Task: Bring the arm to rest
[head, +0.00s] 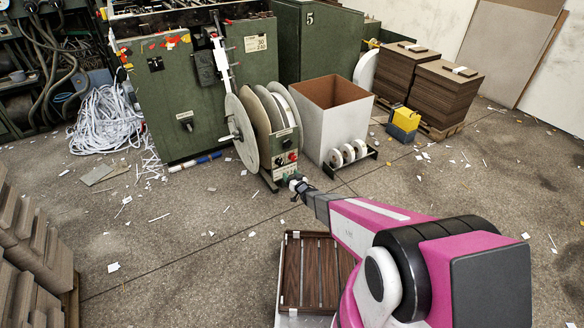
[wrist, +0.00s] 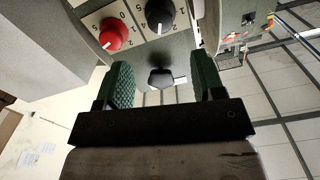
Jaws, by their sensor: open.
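My arm, pink, white and black, reaches from the lower right of the head view towards the feeder's grey-green control box (head: 286,160). My gripper (head: 297,184) is in front of the lower part of that box. In the wrist view my gripper (wrist: 162,66) is open, its two green pads apart. A dark knob (wrist: 160,78) shows between the pads; I cannot tell whether they touch it. A red knob (wrist: 115,35) and a black knob (wrist: 160,15) with number scales are on the panel just beyond.
Large reels (head: 240,135) stand left of the control box. An open white carton (head: 330,125) and a rack of small rolls (head: 348,154) are to the right. A slatted brown tray (head: 311,270) lies below my arm. Grey stacks (head: 30,245) stand at left. Floor at right is mostly clear, with paper scraps.

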